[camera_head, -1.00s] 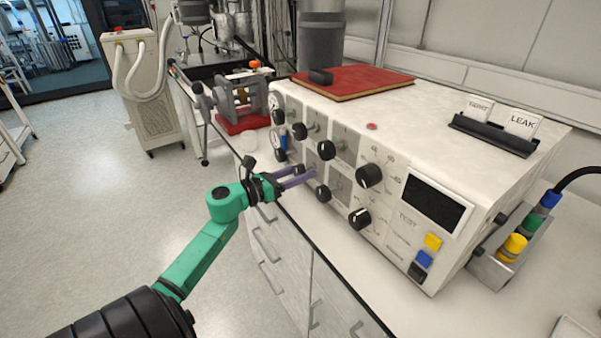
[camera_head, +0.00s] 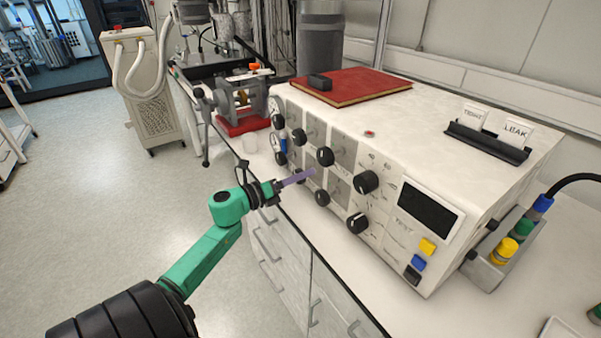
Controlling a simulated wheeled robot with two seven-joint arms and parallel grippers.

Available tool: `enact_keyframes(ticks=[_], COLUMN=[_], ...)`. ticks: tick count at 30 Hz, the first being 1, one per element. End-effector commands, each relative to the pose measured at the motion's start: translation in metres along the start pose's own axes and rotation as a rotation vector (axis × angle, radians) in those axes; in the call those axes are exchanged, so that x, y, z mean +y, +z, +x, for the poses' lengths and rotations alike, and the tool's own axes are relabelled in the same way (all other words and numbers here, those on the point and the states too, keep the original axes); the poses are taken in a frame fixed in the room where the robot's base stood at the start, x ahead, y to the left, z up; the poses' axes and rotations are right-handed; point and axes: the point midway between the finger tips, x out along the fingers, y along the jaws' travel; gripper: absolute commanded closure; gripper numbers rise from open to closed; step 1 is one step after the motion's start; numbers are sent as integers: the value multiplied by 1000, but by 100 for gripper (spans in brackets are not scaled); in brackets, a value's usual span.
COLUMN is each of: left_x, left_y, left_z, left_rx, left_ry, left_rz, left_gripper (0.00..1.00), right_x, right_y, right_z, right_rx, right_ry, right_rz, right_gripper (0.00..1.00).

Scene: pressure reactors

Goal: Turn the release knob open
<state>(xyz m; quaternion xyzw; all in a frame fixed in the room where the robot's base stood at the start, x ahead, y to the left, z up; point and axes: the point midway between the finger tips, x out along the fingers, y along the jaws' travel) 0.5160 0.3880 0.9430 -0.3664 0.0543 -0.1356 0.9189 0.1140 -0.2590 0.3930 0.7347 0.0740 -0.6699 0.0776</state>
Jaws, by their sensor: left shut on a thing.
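The white control box (camera_head: 330,108) stands on the bench with several black knobs on its front panel. My left gripper (camera_head: 304,176) reaches in from the left, its purple fingers at the lower row of the panel. It is shut on a small black knob (camera_head: 299,179), which the fingers mostly hide. The knob's pointer cannot be seen, nor can I read a label naming it as the release knob. Another lower knob (camera_head: 322,198) is just right of the fingers, and an upper knob (camera_head: 325,156) is above them. My right gripper is out of view.
Larger knobs (camera_head: 366,182), a dark display (camera_head: 430,206) and coloured buttons (camera_head: 427,246) are to the right on the panel. A red book (camera_head: 365,85) and a sign holder (camera_head: 488,140) are on top. Drawers (camera_head: 285,262) lie below; the floor at left is clear.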

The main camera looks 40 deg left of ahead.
Motion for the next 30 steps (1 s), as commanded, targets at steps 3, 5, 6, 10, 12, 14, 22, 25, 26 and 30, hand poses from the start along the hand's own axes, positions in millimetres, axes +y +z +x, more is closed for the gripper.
enact_keyframes(ticks=[3, 5, 6, 10, 12, 14, 22, 25, 26, 30], left_x=[-2, -2, -2, -2, -2, -2, -3, -3, -3, -3], left_y=[2, 3, 3, 3, 3, 3, 3, 3, 3, 3], left_z=[0, 0, 0, 0, 0, 0, 0, 0, 0, 0], left_rx=[0, 0, -1, -1, -1, -1, -2, -1, -1, -1], left_ry=[2, 2, 2, 2, 2, 2, 2, 2, 1, 2], left_rz=[-112, -168, -207, -330, -397, -453, -709, -804, -834, -966], left_gripper=[100, 100, 100, 100, 100, 100, 100, 100, 100, 100], right_x=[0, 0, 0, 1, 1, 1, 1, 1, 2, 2], right_y=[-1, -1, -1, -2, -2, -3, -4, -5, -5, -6], right_z=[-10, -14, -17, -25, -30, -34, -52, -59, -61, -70], right_rx=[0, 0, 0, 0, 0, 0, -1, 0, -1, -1], right_ry=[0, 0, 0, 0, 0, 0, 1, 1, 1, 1], right_rz=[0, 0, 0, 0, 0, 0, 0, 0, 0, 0], right_gripper=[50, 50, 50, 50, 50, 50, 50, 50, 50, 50])
